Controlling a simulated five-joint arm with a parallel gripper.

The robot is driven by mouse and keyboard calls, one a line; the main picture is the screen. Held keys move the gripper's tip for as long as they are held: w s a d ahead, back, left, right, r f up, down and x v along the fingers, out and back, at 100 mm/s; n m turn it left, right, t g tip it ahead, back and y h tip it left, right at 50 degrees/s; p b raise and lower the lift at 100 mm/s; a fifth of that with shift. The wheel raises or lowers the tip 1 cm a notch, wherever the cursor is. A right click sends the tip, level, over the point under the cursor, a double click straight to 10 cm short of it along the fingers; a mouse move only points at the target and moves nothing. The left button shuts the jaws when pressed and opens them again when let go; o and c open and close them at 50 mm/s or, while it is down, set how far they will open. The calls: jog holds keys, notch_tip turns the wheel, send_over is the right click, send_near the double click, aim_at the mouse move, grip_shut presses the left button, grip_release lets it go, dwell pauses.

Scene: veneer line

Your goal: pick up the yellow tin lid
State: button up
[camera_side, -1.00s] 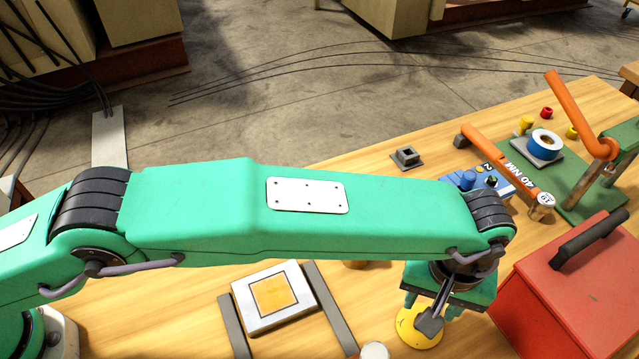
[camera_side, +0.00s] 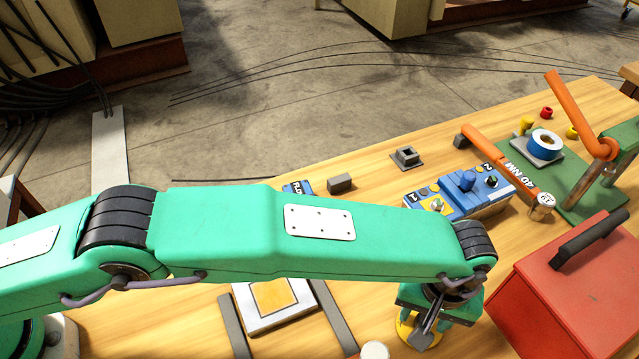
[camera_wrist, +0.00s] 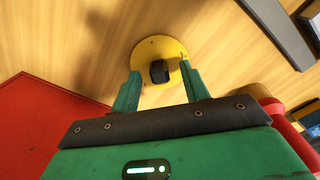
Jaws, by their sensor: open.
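The yellow tin lid (camera_wrist: 150,50) is a round disc with a dark knob (camera_wrist: 159,72) in its middle. It lies on the wooden table in the wrist view. In the side view only part of the yellow lid (camera_side: 404,328) shows, under and around my gripper (camera_side: 424,335). My gripper, also in the wrist view (camera_wrist: 160,78), is open. Its two green fingers stand on either side of the knob, with a gap to it on both sides. I cannot tell how high the fingertips are above the lid.
A red toolbox (camera_side: 570,290) with a black handle stands close at the right. A white plate with a yellow square (camera_side: 273,297) lies left between dark bars (camera_side: 334,318). A white-topped cylinder (camera_side: 375,350) stands near the front. A blue control box (camera_side: 470,195) is behind.

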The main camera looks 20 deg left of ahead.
aim_at(424, 319)
dwell(0.3)
grip_shut()
jog(key=shift+r, duration=0.15)
notch_tip(424, 319, up, 10)
dwell(0.7)
dwell(0.5)
